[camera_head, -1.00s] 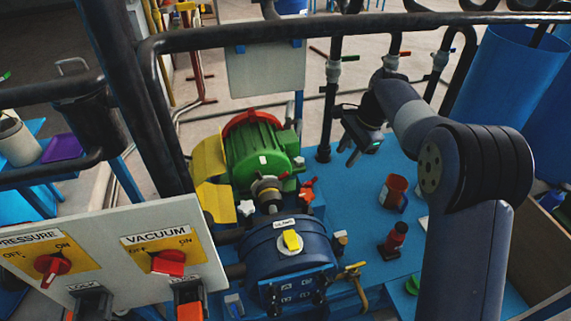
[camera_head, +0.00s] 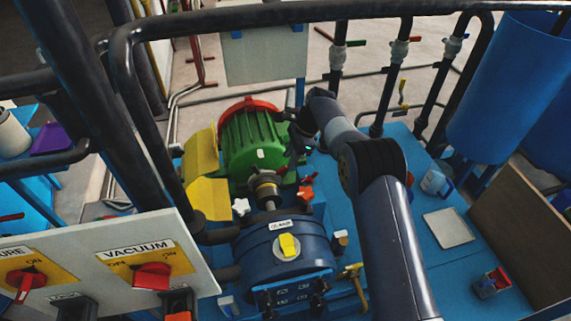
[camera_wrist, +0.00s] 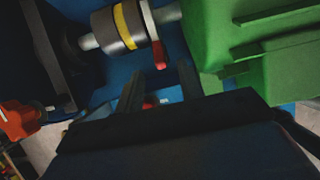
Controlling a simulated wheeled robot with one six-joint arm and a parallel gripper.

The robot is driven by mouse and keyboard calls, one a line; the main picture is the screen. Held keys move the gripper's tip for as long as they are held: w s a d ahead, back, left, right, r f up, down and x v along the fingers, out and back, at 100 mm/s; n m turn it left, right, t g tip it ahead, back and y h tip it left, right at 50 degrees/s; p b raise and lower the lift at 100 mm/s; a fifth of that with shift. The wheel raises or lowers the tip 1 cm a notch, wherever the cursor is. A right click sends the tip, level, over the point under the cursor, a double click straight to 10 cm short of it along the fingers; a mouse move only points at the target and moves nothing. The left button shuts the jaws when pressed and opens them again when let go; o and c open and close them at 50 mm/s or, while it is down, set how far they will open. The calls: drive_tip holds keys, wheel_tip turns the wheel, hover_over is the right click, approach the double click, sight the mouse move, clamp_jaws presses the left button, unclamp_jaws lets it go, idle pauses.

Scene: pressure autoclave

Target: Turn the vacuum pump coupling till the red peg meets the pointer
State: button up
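The pump coupling (camera_head: 265,187) sits on the shaft between the green motor (camera_head: 247,143) and the dark blue pump (camera_head: 275,258). In the wrist view the coupling (camera_wrist: 113,30) is a dark grey cylinder with a yellow band and a pale disc at its motor end. A red peg (camera_wrist: 159,55) sticks out from that disc toward my gripper. My gripper (camera_wrist: 158,78) is open and empty, with the peg just beyond the fingertips and apart from them. In the head view my gripper (camera_head: 293,158) is right of the coupling, beside the motor. I cannot make out the pointer.
Yellow guard plates (camera_head: 208,197) lie left of the motor. A dark rail (camera_head: 330,12) crosses behind. The blue deck at right has free room around a grey plate (camera_head: 448,228).

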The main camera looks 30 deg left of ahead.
drive_tip(key=shift+p+x, duration=0.35)
drive_tip(key=shift+x, duration=1.95)
clamp_jaws()
